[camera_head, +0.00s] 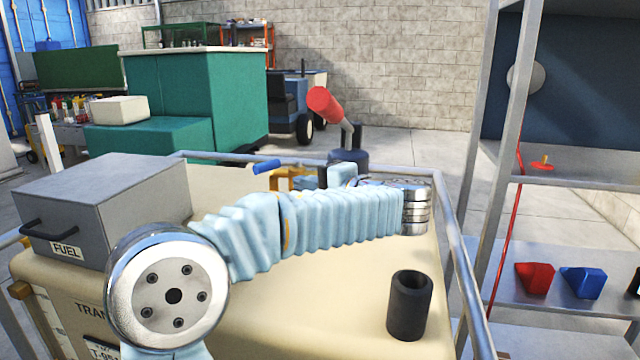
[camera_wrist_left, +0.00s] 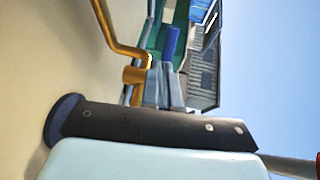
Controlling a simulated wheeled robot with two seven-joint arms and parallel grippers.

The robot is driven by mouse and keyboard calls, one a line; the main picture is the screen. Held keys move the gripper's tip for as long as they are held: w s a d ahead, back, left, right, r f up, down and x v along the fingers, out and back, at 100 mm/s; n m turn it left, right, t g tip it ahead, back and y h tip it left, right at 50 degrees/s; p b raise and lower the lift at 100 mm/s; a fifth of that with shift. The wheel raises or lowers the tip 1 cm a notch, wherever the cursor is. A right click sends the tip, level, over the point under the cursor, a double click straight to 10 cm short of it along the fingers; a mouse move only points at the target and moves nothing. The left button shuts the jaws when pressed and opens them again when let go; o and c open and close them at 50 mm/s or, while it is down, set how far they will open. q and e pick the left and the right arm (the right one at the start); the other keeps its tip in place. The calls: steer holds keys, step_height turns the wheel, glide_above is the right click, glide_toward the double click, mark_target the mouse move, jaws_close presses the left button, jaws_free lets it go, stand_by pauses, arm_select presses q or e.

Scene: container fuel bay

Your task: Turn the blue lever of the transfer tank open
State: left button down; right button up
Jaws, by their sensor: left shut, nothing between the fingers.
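The beige transfer tank (camera_head: 290,325) fills the lower middle of the head view. Its blue lever (camera_head: 267,166) shows beyond my left forearm, beside a yellow pipe (camera_head: 283,182). In the left wrist view the blue lever (camera_wrist_left: 172,42) stands just beyond my fingertips, with the yellow pipe (camera_wrist_left: 120,38) to its left. My left gripper (camera_head: 304,181) is shut and empty, close to the lever and pipe; its grey fingers (camera_wrist_left: 163,72) are together. I cannot tell whether they touch the lever. My forearm hides part of the tank top. My right gripper is not in view.
A grey FUEL box (camera_head: 105,200) sits on the tank's left. A black open cylinder (camera_head: 409,308) stands at front right. A red-handled pump (camera_head: 325,104) rises behind my wrist. A metal rail (camera_head: 455,240) edges the tank. A shelf (camera_head: 560,290) stands on the right.

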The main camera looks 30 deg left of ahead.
mark_target(261, 172)
arm_select(q)
steer(key=x, duration=0.2)
steer(key=p+x, duration=0.1)
steer(key=x, duration=0.2)
steer(key=r+x, duration=0.1)
steer(key=x, duration=0.2)
steer(key=shift+a+r, duration=0.1)
steer(key=shift+s+a+m+t+b, duration=0.15)
steer(key=shift+a+m+t+b, duration=0.15)
steer(key=shift+t+b, duration=0.1)
steer(key=shift+a, duration=0.1)
steer(key=shift+s+a+m+t+h+b, duration=0.1)
steer(key=shift+a+m+t+h+b, duration=0.35)
steer(key=shift+t+b, duration=0.3)
steer(key=a+m+t+h+b, duration=0.1)
steer(key=t, duration=0.1)
steer(key=a+m+t+h+b, duration=0.1)
steer(key=m+t+b, duration=0.1)
steer(key=shift+a+f, duration=0.25)
steer(key=shift+a, duration=0.15)
steer(key=a+m+t+h+b, duration=0.2)
steer(key=m, duration=0.1)
steer(key=shift+w+a+r+t+h, duration=0.15)
steer(key=shift+w+t+h, duration=0.2)
steer(key=shift+w+a+r+b, duration=0.1)
steer(key=shift+w+a+b, duration=0.35)
steer(key=shift+w+a, duration=0.95)
steer(key=shift+s+a, duration=0.1)
